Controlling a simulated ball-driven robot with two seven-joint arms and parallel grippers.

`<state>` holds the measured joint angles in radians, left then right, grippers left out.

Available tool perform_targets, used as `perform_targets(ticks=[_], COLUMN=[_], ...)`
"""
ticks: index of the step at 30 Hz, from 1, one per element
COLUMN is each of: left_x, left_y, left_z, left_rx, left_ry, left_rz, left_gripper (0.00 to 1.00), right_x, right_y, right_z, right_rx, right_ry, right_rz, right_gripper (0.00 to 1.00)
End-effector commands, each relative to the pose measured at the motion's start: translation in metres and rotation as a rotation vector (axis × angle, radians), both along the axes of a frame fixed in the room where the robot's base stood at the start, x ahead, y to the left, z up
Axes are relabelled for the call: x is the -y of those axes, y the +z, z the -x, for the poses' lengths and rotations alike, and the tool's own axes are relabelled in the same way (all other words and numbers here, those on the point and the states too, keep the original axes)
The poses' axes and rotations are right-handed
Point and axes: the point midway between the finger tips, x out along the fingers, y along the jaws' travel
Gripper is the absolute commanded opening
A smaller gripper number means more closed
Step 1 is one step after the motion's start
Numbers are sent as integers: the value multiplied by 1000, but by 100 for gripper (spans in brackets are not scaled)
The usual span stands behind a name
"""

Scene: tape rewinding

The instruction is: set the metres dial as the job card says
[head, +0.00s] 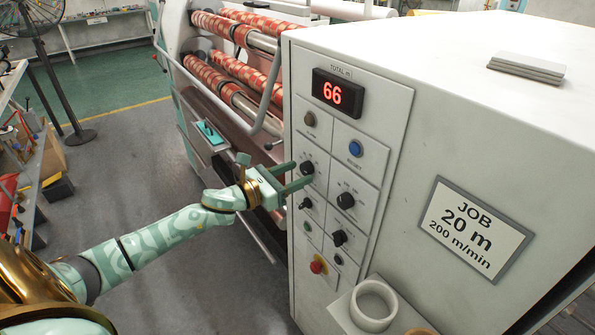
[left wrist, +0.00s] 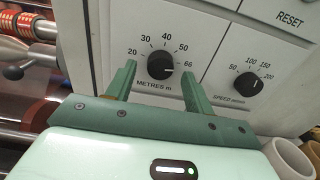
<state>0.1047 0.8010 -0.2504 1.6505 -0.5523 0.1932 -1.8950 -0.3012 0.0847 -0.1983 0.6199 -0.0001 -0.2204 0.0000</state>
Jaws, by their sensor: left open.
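The metres dial (head: 307,167) is a black knob on the machine's front panel. In the left wrist view the dial (left wrist: 161,66) has marks from 20 on the left through 30, 40 and 50 to 66 on the right, and its pointer appears turned towards 66. My left gripper (head: 301,174) is open in front of the panel, its green fingers on either side of the knob with gaps showing. The job card (head: 474,229) reads 20 m, 200 m/min. The red display (head: 338,93) reads 66. My right gripper is not in view.
The speed dial (left wrist: 254,82) is to the right of the metres dial. A blue reset button (head: 355,149), other knobs and a red stop button (head: 318,265) share the panel. A white ring (head: 374,303) stands below. Patterned rolls (head: 235,85) are behind my left arm.

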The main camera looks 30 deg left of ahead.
Motion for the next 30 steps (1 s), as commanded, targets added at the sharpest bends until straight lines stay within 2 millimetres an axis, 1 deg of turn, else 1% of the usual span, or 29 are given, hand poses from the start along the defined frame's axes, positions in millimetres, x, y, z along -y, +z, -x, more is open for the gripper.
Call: perform_targets(ticks=[1, 4, 12, 13, 14, 15, 17, 18, 25, 30], left_x=[1, 4, 5, 5, 5, 5, 5, 5, 5, 5], left_y=[1, 1, 0, 0, 0, 0, 0, 0, 0, 1], left_z=[-5, -10, -12, -12, -12, -12, -12, -12, -12, -12], left_rx=[1, 0, -1, -1, -1, -1, 0, 0, -3, -22], left_ry=[1, 1, 0, 0, 0, 0, 0, 0, 0, 0], left_rz=[0, 0, 0, 0, 0, 0, 0, 0, 8, 54], left_gripper=[53, 53, 53, 50, 42, 30, 14, 8, 9, 9], right_x=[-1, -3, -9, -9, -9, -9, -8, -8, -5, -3], right_y=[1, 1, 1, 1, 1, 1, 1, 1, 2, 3], right_z=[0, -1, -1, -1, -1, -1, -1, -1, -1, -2], right_rx=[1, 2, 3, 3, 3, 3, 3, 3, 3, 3], right_ry=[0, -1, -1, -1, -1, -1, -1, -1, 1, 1], right_rz=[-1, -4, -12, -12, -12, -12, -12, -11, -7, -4], right_gripper=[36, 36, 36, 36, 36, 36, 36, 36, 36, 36])
